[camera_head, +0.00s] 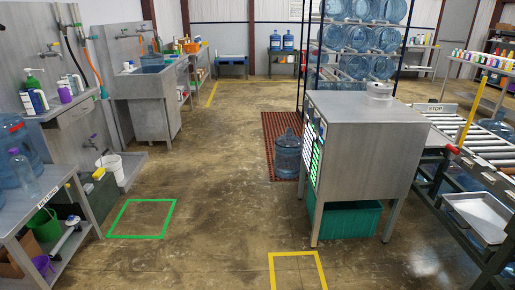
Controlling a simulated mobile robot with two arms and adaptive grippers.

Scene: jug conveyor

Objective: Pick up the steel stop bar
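I cannot clearly make out a steel stop bar. A white STOP sign (430,107) shows at the far end of the roller conveyor (483,147) on the right. Whether any of these belongs to the stop bar, I cannot tell. Neither of my grippers is in view.
A steel cabinet (366,140) stands left of the conveyor, with a teal crate (350,222) under it. A water jug (288,155) stands on a red mat (269,128). Green (141,236) and yellow (297,254) floor outlines are empty. The middle floor is clear.

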